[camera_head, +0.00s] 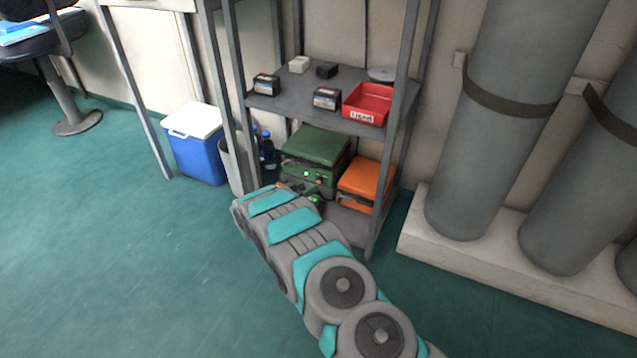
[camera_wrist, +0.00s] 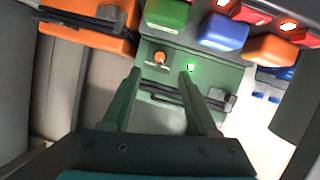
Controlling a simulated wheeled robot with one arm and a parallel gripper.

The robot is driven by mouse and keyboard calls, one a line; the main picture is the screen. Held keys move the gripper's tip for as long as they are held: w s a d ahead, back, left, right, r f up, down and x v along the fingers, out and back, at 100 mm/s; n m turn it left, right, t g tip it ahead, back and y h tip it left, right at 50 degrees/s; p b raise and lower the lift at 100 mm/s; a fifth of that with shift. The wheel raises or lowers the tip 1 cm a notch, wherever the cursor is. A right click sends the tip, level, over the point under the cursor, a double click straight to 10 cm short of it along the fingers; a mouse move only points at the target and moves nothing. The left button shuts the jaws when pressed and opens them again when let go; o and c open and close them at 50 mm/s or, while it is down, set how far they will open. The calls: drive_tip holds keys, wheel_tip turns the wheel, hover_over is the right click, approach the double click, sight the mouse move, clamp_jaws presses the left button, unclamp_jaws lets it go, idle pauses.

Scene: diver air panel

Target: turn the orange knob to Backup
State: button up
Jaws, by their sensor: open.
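The orange knob (camera_wrist: 160,57) sits on the front of a green case, left of a lit green lamp (camera_wrist: 190,67), in the wrist view. Its pointer direction and any Backup label are too small to read. My gripper (camera_wrist: 159,74) is open, its two dark green fingers apart, with the knob just beyond the gap between their tips. Nothing is between the fingers, and they do not appear to touch the knob.
An orange case (camera_head: 366,180) stands right beside the green one. The shelf above holds a red bin (camera_head: 367,103) and small boxes. Rack posts flank the cases. A blue cooler (camera_head: 196,150) stands left and large grey cylinders (camera_head: 500,110) right. Floor at left is clear.

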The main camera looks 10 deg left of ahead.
sight(319, 181)
drive_tip(key=shift+x, duration=3.45)
drive_tip(key=shift+c, duration=0.3)
clamp_jaws()
